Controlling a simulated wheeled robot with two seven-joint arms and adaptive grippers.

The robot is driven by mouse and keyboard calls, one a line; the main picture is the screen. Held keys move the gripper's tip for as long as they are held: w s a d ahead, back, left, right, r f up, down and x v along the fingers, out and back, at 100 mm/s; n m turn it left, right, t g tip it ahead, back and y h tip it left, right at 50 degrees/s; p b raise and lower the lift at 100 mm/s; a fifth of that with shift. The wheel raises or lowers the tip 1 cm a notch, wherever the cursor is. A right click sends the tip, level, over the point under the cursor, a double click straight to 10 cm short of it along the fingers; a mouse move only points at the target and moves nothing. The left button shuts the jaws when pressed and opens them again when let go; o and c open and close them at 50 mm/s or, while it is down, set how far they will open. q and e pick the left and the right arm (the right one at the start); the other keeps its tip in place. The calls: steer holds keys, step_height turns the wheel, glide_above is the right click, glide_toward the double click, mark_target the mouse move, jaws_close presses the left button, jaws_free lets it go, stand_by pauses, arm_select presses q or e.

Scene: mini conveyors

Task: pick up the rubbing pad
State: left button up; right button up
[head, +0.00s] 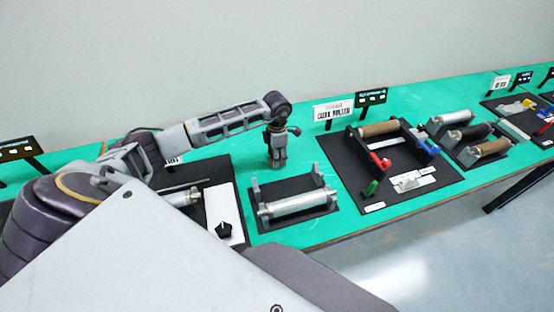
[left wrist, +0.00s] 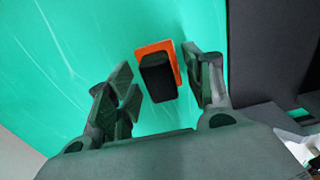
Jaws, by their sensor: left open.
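The rubbing pad (left wrist: 158,76) shows in the left wrist view as a black block on an orange base, lying on the green table. My left gripper (left wrist: 161,84) is open, with one finger on each side of the pad and gaps between. In the head view my left gripper (head: 277,160) points down at the green table, behind the small roller stand. The pad cannot be made out there, hidden by the gripper. My right gripper is not in view.
A roller stand (head: 312,208) on a black base is just in front of my left gripper. A larger black board (head: 362,184) with rollers and red, blue and green parts is to the right. Sign stands (head: 333,112) line the back. Green table (head: 225,142) is bare behind the gripper.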

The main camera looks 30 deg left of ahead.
arm_select(q)
steer(key=c, duration=1.1)
steer(key=shift+r, duration=0.2)
step_height(320, 180, up, 10)
steer(key=shift+f+b, duration=0.15)
steer(key=shift+b, duration=0.4)
steer(key=o, duration=0.3)
steer(key=shift+c, duration=1)
